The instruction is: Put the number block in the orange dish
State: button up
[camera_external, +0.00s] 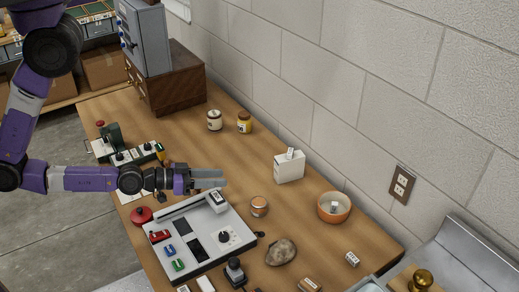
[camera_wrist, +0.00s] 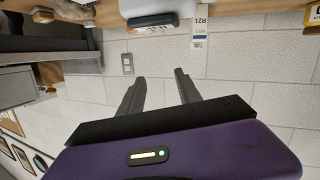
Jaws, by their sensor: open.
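The orange dish (camera_external: 322,215) stands on the right part of the wooden table, near the wall. A small pale block (camera_external: 334,207) with dark marks shows inside it. Another small white block with dark marks (camera_external: 352,259) lies on the table in front of the dish, and a similar one (camera_external: 290,153) sits on top of a white box. I cannot tell which is the number block. My gripper (camera_external: 224,178) is open and empty above the grey control panel, left of the dish and apart from it. In the wrist view my two fingers (camera_wrist: 158,90) point toward the wall.
The grey control panel (camera_external: 190,250), a small tin (camera_external: 259,206), a brown stone (camera_external: 281,252) and the white box (camera_external: 288,170) stand around. Two jars (camera_external: 214,120) stand near the wall. A wall outlet (camera_external: 401,183) is right of the dish. Bare table lies between tin and dish.

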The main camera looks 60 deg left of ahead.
jog(key=s+a+r+y+b, duration=0.1)
jog(key=s+a+r+y, duration=0.1)
jog(key=s+a+r, duration=0.2)
jog(key=s+a+r+n+y+b, duration=0.1)
jog(key=s+a+r+y+b, duration=0.1)
jog(key=s+a+r, duration=0.2)
jog(key=s+a, duration=0.3)
jog(key=s, duration=0.4)
jog(key=shift+a+y, duration=0.15)
jog(key=shift+y, duration=0.25)
